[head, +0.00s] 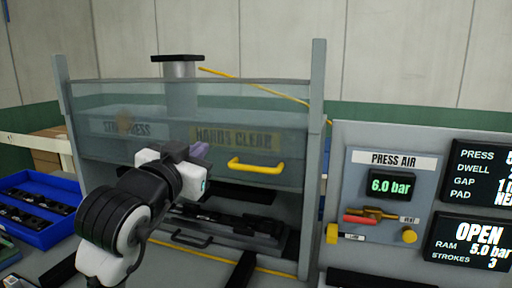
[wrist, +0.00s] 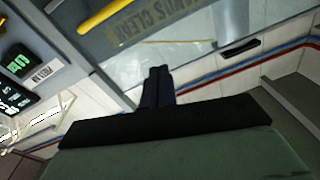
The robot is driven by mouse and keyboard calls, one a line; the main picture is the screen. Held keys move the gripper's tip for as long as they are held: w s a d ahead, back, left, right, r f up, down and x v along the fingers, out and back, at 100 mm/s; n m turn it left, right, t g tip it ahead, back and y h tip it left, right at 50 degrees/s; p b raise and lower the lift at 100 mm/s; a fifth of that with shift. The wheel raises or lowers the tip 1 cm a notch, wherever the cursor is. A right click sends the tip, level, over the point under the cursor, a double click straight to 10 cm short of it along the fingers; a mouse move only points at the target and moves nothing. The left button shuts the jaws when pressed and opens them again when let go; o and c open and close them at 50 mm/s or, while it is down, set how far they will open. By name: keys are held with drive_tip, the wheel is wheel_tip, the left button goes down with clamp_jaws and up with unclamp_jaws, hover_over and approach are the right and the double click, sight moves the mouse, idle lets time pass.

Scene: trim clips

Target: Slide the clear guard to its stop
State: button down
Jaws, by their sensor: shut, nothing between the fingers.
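The clear guard (head: 220,105) is a see-through panel between two grey uprights, with "HANDS CLEAR" lettering showing on or through it. Its lower edge stands above the dark tooling, leaving a gap below. A yellow handle (head: 256,167) sits on its lower right front; the handle also shows at the top left of the wrist view (wrist: 104,16). My gripper (head: 200,152) is in front of the panel, left of the handle and apart from it. In the wrist view its dark fingers (wrist: 158,84) are together, with nothing between them. Whether it touches the panel I cannot tell.
Grey uprights (head: 317,150) flank the guard. Dark tooling with a black handle (head: 192,240) lies below. A blue bin (head: 38,205) stands left. Right are the press air panel (head: 385,205), with red and yellow fittings, and a display reading "OPEN" (head: 472,243).

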drive_tip(key=shift+m+g, duration=0.3)
drive_tip(key=shift+g, duration=0.4)
drive_tip(key=shift+w+d+f+p, duration=0.7)
drive_tip(key=shift+w+f+p, duration=0.25)
drive_tip(key=shift+w, duration=0.95)
drive_tip(key=shift+w+d+f+p, duration=0.85)
drive_tip(key=shift+w+f, duration=0.25)
drive_tip(key=shift+w, duration=0.85)
drive_tip(key=shift+w+d+f+p, duration=0.6)
drive_tip(key=shift+w+f+p, duration=0.4)
drive_tip(key=shift+w, duration=0.9)
drive_tip(key=shift+f, duration=0.1)
